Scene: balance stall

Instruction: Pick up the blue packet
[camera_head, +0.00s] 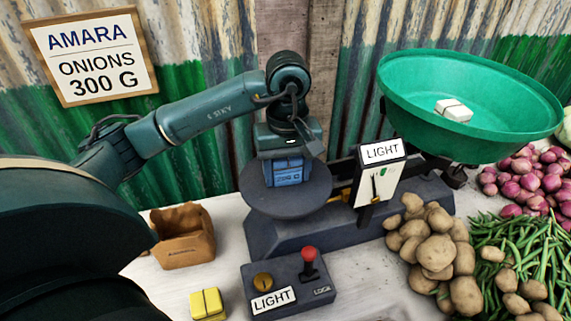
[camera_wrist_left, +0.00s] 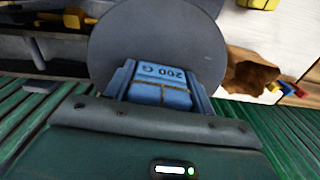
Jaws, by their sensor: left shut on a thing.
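The blue packet (camera_head: 289,174), tied with string, is at the dark round plate (camera_head: 262,203) of the balance. The wrist view shows the packet (camera_wrist_left: 160,92) with "200 G" printed on its top, in front of the plate (camera_wrist_left: 108,45). My left gripper (camera_head: 287,168) points down and is shut on the packet, one finger on each side. I cannot tell whether the packet touches the plate. The right gripper is not in view.
A green bowl (camera_head: 420,112) holding a white packet (camera_head: 453,110) is on the balance's right side. A "LIGHT" control box (camera_head: 318,294), yellow packet (camera_head: 207,304) and brown paper container (camera_head: 187,246) stand in front. Potatoes (camera_head: 436,252), beans and onions crowd the right.

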